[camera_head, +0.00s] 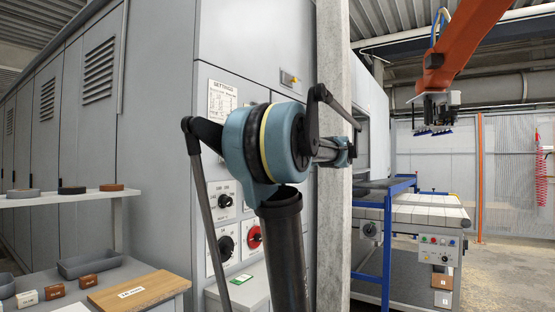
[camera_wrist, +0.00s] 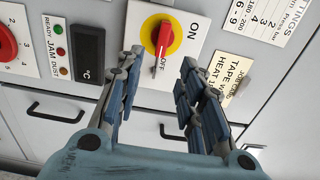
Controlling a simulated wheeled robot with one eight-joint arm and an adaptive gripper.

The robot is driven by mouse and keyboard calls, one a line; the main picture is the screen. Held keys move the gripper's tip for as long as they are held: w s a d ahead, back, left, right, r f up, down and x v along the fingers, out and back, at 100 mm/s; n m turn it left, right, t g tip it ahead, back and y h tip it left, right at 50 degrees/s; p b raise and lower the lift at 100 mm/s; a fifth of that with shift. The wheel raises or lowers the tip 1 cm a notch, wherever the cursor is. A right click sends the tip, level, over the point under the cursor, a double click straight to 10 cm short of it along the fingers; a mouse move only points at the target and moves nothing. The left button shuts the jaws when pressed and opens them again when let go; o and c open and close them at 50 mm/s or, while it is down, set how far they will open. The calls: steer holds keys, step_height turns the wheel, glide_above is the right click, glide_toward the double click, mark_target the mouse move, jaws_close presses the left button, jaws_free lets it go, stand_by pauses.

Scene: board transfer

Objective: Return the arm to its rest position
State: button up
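My gripper (camera_wrist: 162,58) is open in the wrist view, with its two blue-grey fingers spread and nothing between them. It faces a grey control panel. A red rotary switch on a yellow disc (camera_wrist: 176,48), marked ON and OFF, shows between and beyond the fingertips; they look apart from it. In the head view my arm is raised and bent in front of the grey cabinet (camera_head: 240,40).
At lower left a bench holds a wooden board (camera_head: 130,291), a grey tray (camera_head: 90,263) and several small labelled blocks. A shelf (camera_head: 60,198) is above it. An orange robot arm (camera_head: 465,40) hangs over a conveyor table (camera_head: 425,212) at right. Open floor (camera_head: 510,270) lies at far right.

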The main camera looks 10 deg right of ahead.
stand_by(0.3)
steer(key=s+a+f+n+g+h, duration=0.1)
steer(key=s+a+f+n+g, duration=0.3)
steer(key=f, duration=0.6)
steer(key=s+a+f+m+g+h, duration=0.1)
steer(key=s+a+f+h, duration=0.1)
steer(key=s+a+f, duration=0.55)
steer(key=s+a+f+n+g+h, duration=0.1)
steer(key=s+a+f+n+g, duration=0.2)
steer(key=f, duration=0.8)
steer(key=s+d+f+n+g+h, duration=0.1)
steer(key=s+f+h, duration=0.3)
steer(key=s+f, duration=0.5)
steer(key=s+d+f+n+g+h, duration=0.2)
steer(key=s+f, duration=0.6)
steer(key=f, duration=0.8)
steer(key=shift+s+d+n+h, duration=0.35)
steer(key=shift+d+n+h, duration=0.05)
steer(key=shift+d+h, duration=0.75)
